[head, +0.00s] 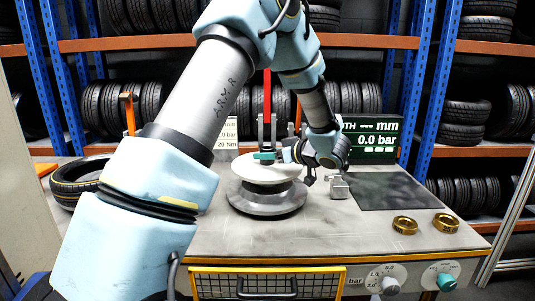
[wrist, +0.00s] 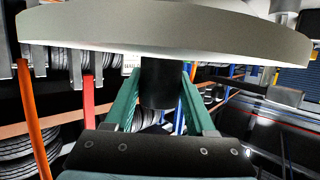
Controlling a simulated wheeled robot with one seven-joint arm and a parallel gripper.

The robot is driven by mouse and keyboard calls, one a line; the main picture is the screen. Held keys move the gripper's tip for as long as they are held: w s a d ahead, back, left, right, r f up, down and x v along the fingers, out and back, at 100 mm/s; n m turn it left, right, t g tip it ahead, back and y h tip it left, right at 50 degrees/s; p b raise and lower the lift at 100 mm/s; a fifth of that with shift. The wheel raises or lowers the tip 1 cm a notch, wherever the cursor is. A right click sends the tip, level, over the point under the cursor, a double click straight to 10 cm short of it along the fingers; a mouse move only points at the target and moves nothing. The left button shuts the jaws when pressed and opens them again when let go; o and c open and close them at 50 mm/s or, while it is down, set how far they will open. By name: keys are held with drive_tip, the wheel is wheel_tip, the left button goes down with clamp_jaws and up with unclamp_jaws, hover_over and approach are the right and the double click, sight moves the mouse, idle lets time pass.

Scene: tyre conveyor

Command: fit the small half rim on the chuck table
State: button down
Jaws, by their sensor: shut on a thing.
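The half rim is a pale round disc (head: 262,173) in the middle of the head view, lying level over the grey round chuck table (head: 262,208). A dark gap or neck shows between them, and I cannot tell whether the rim is seated. My gripper (head: 265,156) is just above the rim, with its teal fingers pointing left. In the wrist view the rim (wrist: 170,28) spans the top as a broad pale disc. A dark round stub (wrist: 161,82) on it sits between the teal fingers of my gripper (wrist: 160,90), which are shut on it.
Two brass rings (head: 405,225) lie on the bench at the right. A dark mat (head: 392,190) and a small metal fitting (head: 338,187) are right of the chuck. A tyre (head: 80,182) lies at the left. A red post (head: 267,97) stands behind the chuck.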

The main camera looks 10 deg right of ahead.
drive_tip(key=shift+f, duration=0.25)
drive_tip(key=shift+c, duration=0.8)
unclamp_jaws()
drive_tip(key=shift+f, duration=0.15)
drive_tip(key=shift+s, duration=0.1)
drive_tip(key=b+v, duration=0.2)
drive_tip(key=v, duration=0.8)
drive_tip(key=shift+s+d+r+b, duration=0.2)
drive_tip(key=shift+d+r+b, duration=0.1)
drive_tip(key=shift+b, duration=0.1)
